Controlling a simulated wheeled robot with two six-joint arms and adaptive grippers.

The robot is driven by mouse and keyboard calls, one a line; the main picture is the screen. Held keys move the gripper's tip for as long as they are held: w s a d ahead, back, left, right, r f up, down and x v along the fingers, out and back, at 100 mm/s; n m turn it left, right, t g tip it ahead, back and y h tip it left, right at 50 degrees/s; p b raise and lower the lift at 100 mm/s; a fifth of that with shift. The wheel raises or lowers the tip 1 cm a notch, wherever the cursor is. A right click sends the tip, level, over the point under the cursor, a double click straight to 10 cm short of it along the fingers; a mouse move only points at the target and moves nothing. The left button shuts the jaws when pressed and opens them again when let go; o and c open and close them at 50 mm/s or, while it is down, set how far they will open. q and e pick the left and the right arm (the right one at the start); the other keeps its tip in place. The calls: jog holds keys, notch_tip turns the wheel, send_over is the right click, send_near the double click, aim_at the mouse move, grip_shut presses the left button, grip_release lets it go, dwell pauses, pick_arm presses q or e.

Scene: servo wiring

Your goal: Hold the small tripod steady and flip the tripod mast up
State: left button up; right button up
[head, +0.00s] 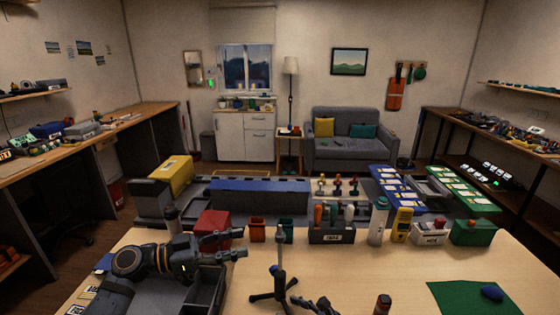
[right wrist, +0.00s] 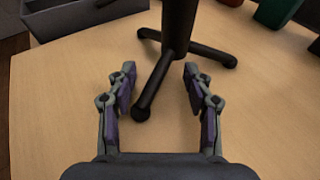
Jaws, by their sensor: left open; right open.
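The small black tripod (head: 279,285) stands on the wooden table with its legs spread, and its dark post points up. A small pale part shows near the top of the post; I cannot tell how the mast is folded. In the right wrist view the tripod (right wrist: 178,28) shows its lower post and legs, with the top cut off. My right gripper (right wrist: 160,75) is open and empty, its fingers on either side of one tripod leg. It shows partly at the bottom of the head view (head: 315,304). My left gripper (head: 230,246) is open and empty, left of the tripod post.
A grey tray (head: 170,298) lies under my left arm. Behind the tripod are a red box (head: 211,224), small orange and green bins, and a tool holder (head: 331,236). A green mat (head: 460,300) with a blue object lies at right. The table between tripod and mat is mostly clear.

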jog(key=shift+r, duration=0.1)
jog(key=v, duration=1.1)
jog(key=shift+s, duration=0.1)
jog(key=shift+s+d+r, duration=0.2)
jog(key=shift+d, duration=0.1)
